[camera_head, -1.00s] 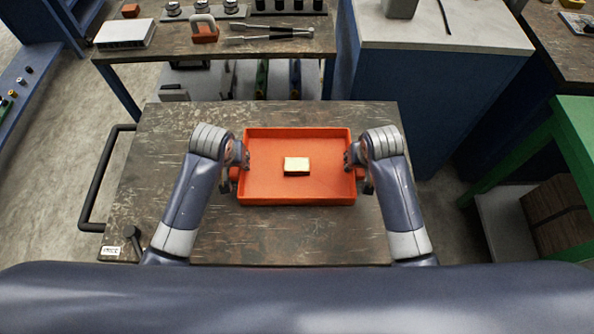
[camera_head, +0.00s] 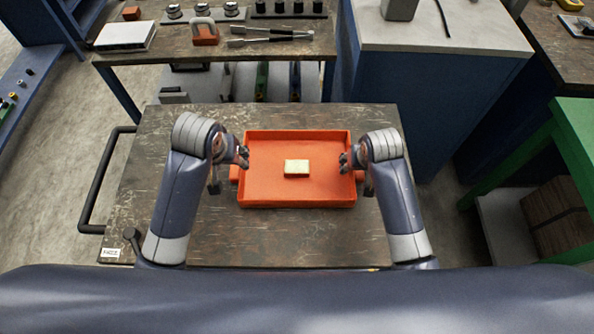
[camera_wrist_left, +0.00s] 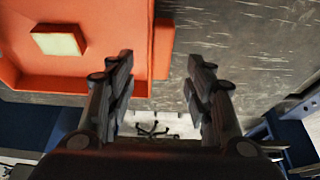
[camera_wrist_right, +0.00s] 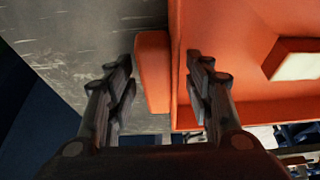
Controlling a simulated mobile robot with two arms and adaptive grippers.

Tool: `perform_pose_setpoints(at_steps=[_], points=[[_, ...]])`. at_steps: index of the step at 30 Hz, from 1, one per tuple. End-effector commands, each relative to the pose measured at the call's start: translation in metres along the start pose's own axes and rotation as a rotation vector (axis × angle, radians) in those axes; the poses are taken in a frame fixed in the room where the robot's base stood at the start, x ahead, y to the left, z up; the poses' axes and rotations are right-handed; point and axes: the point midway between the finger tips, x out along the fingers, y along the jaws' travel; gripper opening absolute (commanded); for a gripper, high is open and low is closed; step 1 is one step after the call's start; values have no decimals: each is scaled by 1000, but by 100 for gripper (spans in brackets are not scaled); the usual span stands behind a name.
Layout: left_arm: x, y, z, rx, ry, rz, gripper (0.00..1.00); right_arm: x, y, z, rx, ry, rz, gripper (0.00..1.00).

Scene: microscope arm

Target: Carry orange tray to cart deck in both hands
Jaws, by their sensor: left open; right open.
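The orange tray (camera_head: 270,195) lies flat on the dark worn cart deck (camera_head: 300,240). A pale yellow block (camera_head: 297,167) rests inside the tray, near its middle. Contact cannot be told.
A workbench (camera_head: 215,50) with tools stands beyond the deck. A blue cabinet with a pale top (camera_head: 440,35) stands at the back right, and a green frame (camera_head: 575,125) at the right. A black rail (camera_head: 100,180) runs along the deck's left side. The deck is bare before the tray.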

Motion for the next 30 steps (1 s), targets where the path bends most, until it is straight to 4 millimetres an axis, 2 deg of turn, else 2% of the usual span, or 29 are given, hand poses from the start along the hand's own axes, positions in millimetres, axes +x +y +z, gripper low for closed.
perform_pose_setpoints(at_steps=[1,6,11,14,24,30], points=[[-10,0,-2,0,5,2,48,0,0,0,0,0,0,48],[-32,0,-1,0,3,1,48,0,0,0,0,0,0,48],[-40,0,0,0,0,0,48,-3,0,0,0,1,-1,48],[-41,0,0,0,0,0,48,-11,0,-1,0,2,-1,48],[-40,0,0,0,0,0,48,-75,0,-2,0,5,-1,48],[-40,0,0,0,0,0,48,-107,0,-1,0,3,0,48]])
